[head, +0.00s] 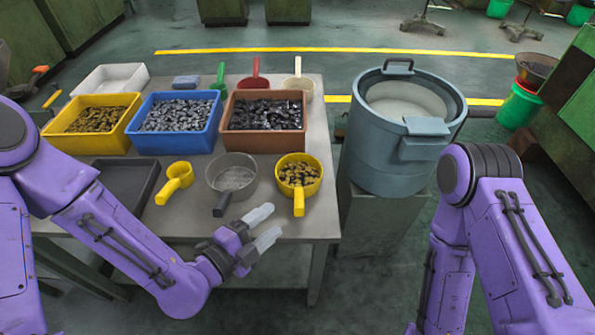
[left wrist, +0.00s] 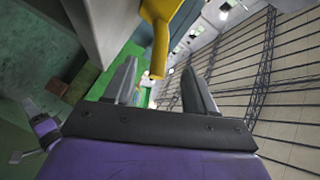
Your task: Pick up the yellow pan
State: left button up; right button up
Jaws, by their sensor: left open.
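A yellow pan (head: 311,185) holding brownish small parts sits at the table's front right corner, its handle pointing toward me. A smaller yellow scoop (head: 174,182) lies further left on the table. My left gripper (head: 268,225) is open and empty, just in front of and left of the pan's handle, by the table's front edge. In the left wrist view a yellow handle (left wrist: 159,40) hangs beyond and between the two open fingers (left wrist: 158,72); I see no contact. My right arm shows at the right, but its gripper is out of view.
A grey pan (head: 232,172) stands left of the yellow pan. Yellow (head: 60,143), blue (head: 160,144) and brown (head: 262,144) bins of parts stand behind, on the table (head: 185,218). A large grey drum (head: 385,160) stands right of the table.

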aim_at(298, 200)
pick_arm(q)
jog(key=b+x, duration=0.1)
jog(key=b, duration=0.1)
jog(key=b+x, duration=0.3)
jog(key=b, duration=0.1)
jog(key=shift+w+d+f, duration=0.15)
jog(key=shift+d+f, duration=0.15)
jog(key=shift+f, duration=0.15)
jog(key=shift+w+d+r, duration=0.15)
jog(key=x, duration=0.3)
jog(key=p+x, duration=0.1)
jog(key=x, duration=0.1)
jog(key=shift+d+r, duration=0.1)
jog(key=shift+r, duration=0.2)
grip_shut()
